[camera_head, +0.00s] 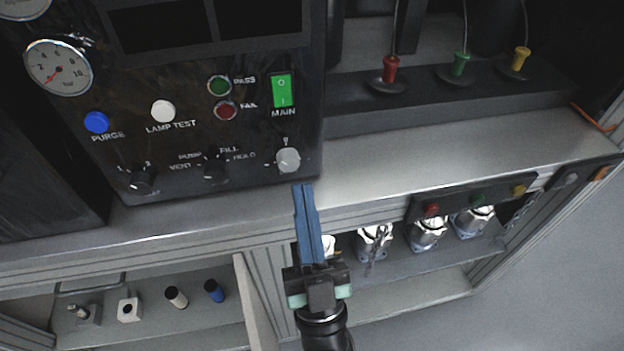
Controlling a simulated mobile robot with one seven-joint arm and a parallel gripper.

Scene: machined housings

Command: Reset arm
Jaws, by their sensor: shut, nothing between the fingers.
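My gripper (304,188) is in the lower middle of the head view, with its long blue fingers together and nothing between them. The fingers point up the picture, and their tips overlap the bench edge just below a grey knob (288,160) on the control panel. I cannot tell whether the tips touch anything. My gripper hides part of the shelf and bench front behind it.
The dark control panel (255,130) stands at the upper left. The bench top (450,145) is clear right of it, before red, green and yellow plugs. Below, one shelf holds several metal housings (428,232); the left shelf holds small parts (177,297).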

